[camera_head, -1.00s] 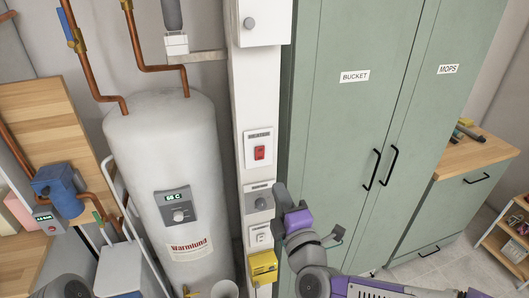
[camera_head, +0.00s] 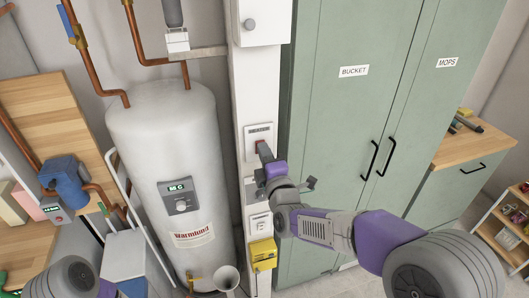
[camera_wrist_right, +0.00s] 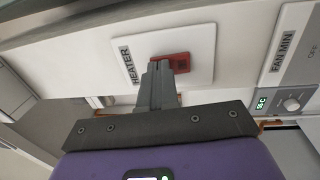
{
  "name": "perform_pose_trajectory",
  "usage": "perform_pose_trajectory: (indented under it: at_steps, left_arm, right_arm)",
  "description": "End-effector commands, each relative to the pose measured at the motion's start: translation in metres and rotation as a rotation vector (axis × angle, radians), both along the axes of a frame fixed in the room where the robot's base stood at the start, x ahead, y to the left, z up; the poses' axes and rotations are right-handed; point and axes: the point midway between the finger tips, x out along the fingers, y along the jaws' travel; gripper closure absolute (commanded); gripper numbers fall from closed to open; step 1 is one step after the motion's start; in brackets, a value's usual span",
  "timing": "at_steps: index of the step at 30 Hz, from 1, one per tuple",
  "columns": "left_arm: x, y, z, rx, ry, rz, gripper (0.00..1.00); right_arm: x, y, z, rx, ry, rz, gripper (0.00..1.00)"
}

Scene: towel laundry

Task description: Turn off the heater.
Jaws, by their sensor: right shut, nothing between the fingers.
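The heater switch is a red rocker (camera_wrist_right: 178,61) on a white plate labelled HEATER (camera_head: 257,131), mounted on the white panel column. In the wrist view the plate (camera_wrist_right: 205,42) is sideways. My right gripper (camera_head: 263,150) is shut and empty, its fingertips at the red rocker and hiding much of it in the head view. In the wrist view the shut fingers (camera_wrist_right: 160,70) overlap the rocker's edge; I cannot tell whether they press on it. The rocker's on or off position is not readable. My left gripper is not in view.
A white water tank (camera_head: 162,125) with a lit display (camera_head: 180,195) stands left of the panel. A green cabinet (camera_head: 335,120) stands close on the right. Below the switch are further controls and a yellow box (camera_head: 263,255). A FAN MIN label (camera_wrist_right: 283,52) shows in the wrist view.

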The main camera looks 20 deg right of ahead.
Motion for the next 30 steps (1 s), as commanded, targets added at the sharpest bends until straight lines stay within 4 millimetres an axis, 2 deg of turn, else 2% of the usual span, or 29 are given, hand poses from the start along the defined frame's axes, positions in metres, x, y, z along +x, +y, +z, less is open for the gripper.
perform_pose_trajectory:
  at_steps: [10, 16, 23, 30]
  left_arm:
    - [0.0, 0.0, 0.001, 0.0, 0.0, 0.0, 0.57]
    - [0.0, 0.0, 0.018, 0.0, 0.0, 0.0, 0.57]
    - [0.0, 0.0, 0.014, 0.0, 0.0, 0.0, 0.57]
    - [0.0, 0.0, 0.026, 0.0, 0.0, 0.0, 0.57]
  right_arm:
    - [0.001, 0.0, 0.001, 0.0, 0.002, 0.0, 1.0]
    - [0.005, 0.0, 0.006, -0.001, 0.043, -0.001, 1.0]
    - [0.004, 0.0, 0.002, -0.002, 0.041, 0.001, 1.0]
    - [-0.013, 0.01, 0.01, 0.001, 0.039, 0.021, 1.0]
